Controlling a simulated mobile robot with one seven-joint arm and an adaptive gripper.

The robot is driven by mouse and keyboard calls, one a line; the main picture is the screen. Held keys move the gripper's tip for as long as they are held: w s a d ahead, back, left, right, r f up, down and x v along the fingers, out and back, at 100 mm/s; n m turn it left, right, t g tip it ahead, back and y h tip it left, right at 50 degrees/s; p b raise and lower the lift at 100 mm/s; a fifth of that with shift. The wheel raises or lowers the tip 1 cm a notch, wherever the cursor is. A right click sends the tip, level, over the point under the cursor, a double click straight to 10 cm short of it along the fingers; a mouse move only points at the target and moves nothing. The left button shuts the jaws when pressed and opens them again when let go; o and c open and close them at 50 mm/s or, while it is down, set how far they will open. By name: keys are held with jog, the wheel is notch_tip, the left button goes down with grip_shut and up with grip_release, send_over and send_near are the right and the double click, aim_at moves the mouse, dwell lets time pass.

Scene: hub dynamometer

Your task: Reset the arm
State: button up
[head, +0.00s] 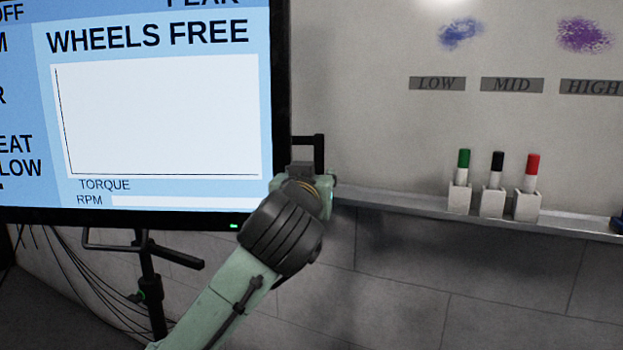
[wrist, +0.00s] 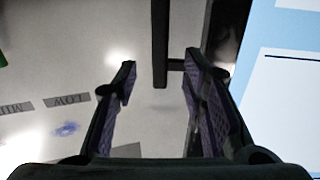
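My arm (head: 235,285) reaches up from the bottom of the head view, its wrist near the monitor's lower right corner. My gripper (wrist: 160,68) is open in the wrist view, its two fingers well apart with nothing gripped. A dark bar-like handle (wrist: 160,45) on the monitor's side shows beyond and between the fingertips; I cannot tell how far off it is. The handle also shows in the head view (head: 319,152), just above my wrist. The fingers are mostly hidden behind my wrist in the head view.
The monitor (head: 150,110) reads "WHEELS FREE" and stands on a dark stand (head: 150,275). Right of it, a whiteboard (head: 380,120) carries LOW, MID and HIGH labels. Its ledge (head: 400,201) holds green (head: 463,160), black (head: 497,162) and red (head: 532,165) markers. Cables hang at lower left.

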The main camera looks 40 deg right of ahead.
jog(key=shift+v, duration=0.8)
